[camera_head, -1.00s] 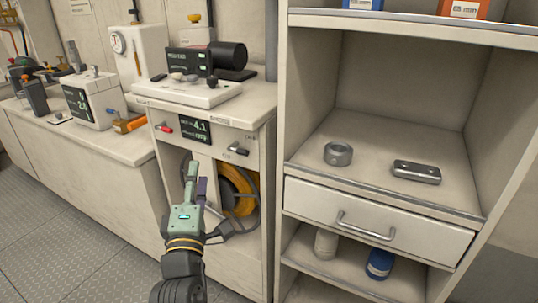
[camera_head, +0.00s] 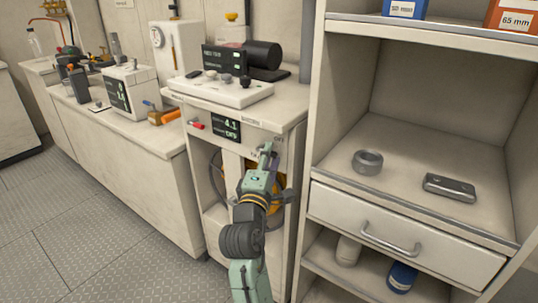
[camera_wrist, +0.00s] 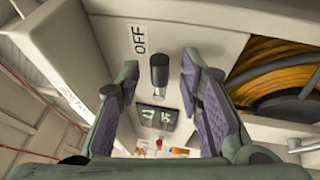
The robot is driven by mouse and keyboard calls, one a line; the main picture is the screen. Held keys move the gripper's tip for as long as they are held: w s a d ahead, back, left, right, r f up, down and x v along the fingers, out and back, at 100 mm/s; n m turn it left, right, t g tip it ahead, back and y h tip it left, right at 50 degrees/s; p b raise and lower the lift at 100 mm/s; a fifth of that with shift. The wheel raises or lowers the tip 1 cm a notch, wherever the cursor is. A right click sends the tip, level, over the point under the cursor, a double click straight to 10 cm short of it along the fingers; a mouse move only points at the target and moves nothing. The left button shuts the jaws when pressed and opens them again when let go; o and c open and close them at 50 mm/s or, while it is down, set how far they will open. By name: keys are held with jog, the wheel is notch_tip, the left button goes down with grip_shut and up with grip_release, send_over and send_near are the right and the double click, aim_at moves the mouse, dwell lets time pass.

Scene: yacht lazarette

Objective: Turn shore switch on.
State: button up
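The shore switch is a dark knob or lever (camera_wrist: 159,70) on the pale panel, seen in the wrist view beside a printed OFF label (camera_wrist: 139,39). My gripper (camera_wrist: 161,78) is open, with one finger on each side of the knob; I cannot tell whether either finger touches it. In the head view my gripper (camera_head: 266,153) is at the upper right of the cabinet front and hides the switch. The panel display (camera_head: 226,129) shows 4.1 and a line that appears to read OFF.
A red-handled control (camera_head: 195,124) sits left of the display. An orange cable reel (camera_wrist: 280,67) is in the opening below the panel. A shelf unit (camera_head: 317,110) with a drawer (camera_head: 400,232) stands close on the right. The floor (camera_head: 80,215) at left is clear.

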jog(key=shift+w, duration=0.1)
jog(key=shift+c, duration=0.4)
grip_shut()
